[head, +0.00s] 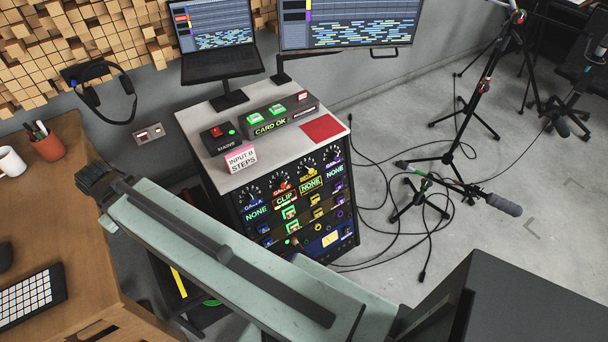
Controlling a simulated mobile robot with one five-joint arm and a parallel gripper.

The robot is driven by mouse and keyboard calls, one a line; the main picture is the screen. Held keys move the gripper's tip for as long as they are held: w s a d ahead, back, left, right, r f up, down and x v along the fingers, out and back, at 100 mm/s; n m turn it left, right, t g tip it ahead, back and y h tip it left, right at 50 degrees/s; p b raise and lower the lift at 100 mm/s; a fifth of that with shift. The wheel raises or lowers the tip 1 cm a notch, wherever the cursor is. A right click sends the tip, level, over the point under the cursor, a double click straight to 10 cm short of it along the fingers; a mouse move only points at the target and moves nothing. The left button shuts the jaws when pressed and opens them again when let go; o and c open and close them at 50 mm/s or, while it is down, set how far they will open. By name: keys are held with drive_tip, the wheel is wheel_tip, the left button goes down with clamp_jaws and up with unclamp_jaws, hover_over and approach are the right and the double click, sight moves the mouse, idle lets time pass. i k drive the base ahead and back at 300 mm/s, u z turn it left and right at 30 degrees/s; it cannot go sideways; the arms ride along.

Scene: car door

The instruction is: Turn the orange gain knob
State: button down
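The gain knobs sit in a row on the upper front of the equipment rack (348,241). The second from the left, the orange gain knob (279,178), is a small dark dial with an orange-red label. The display under it reads CLIP, while the displays under the other gain knobs read NONE. My pale green arm crosses the foreground from the lower right to the left and covers the rack's lower left. Its far end has a dark ribbed part, left of the rack. No gripper fingers show, and nothing of mine is seen touching the knob.
On the rack top are a card reading INPUT B STEPS (241,159), a box with a red button (219,138), a CARD OK unit (281,116) and a red square (322,129). A wooden desk (75,220) stands left. Cables (405,235) and microphone stands occupy the floor right.

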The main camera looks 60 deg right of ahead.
sight(280, 182)
drive_tip(key=z, duration=1.65)
